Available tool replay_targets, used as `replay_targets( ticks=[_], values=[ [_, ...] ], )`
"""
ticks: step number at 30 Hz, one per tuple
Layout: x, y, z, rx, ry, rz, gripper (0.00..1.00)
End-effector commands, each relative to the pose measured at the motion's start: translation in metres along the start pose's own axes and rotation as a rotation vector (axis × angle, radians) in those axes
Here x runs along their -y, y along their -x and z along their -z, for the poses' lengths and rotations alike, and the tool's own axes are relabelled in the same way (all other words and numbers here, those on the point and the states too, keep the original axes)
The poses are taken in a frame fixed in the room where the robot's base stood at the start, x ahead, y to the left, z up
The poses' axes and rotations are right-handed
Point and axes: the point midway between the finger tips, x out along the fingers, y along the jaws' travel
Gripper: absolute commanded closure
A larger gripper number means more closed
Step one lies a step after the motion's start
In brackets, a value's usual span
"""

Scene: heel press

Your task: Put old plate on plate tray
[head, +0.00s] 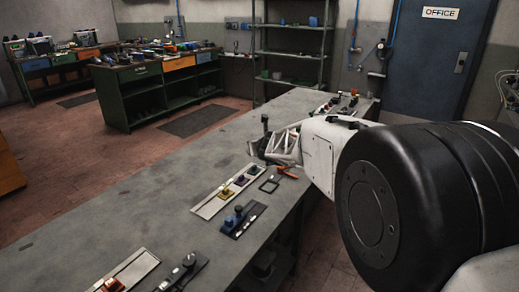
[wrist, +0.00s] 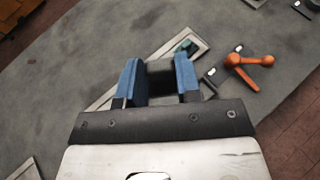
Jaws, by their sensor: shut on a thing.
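My gripper (wrist: 159,75) has blue fingers, closed on a dark block-like piece (wrist: 160,68). I cannot tell for sure whether this is the old plate; its lower part is hidden. In the head view my gripper (head: 268,146) is over the bench, beyond the long pale tray. A pale tray strip (wrist: 105,101) with a green piece (wrist: 187,46) lies below and beyond the fingers in the wrist view. In the head view a long pale tray (head: 205,209) carries yellow, purple and dark pieces. Which tray is the plate tray is unclear.
An orange lever (wrist: 243,66) lies right of the fingers. It also shows in the head view (head: 287,172), near a dark square frame (head: 269,185). A dark fixture with a blue knob (head: 238,217) stands nearer. The bench's left side (head: 120,205) is clear.

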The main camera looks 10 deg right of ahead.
Motion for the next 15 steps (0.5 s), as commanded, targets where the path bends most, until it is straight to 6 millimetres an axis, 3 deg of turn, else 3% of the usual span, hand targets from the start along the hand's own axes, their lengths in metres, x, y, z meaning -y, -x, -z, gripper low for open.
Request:
replay_targets(
  ticks=[15],
  values=[
    [-0.042, -0.01, -0.002, -0.004, 0.008, -0.037, 0.98]
  ],
)
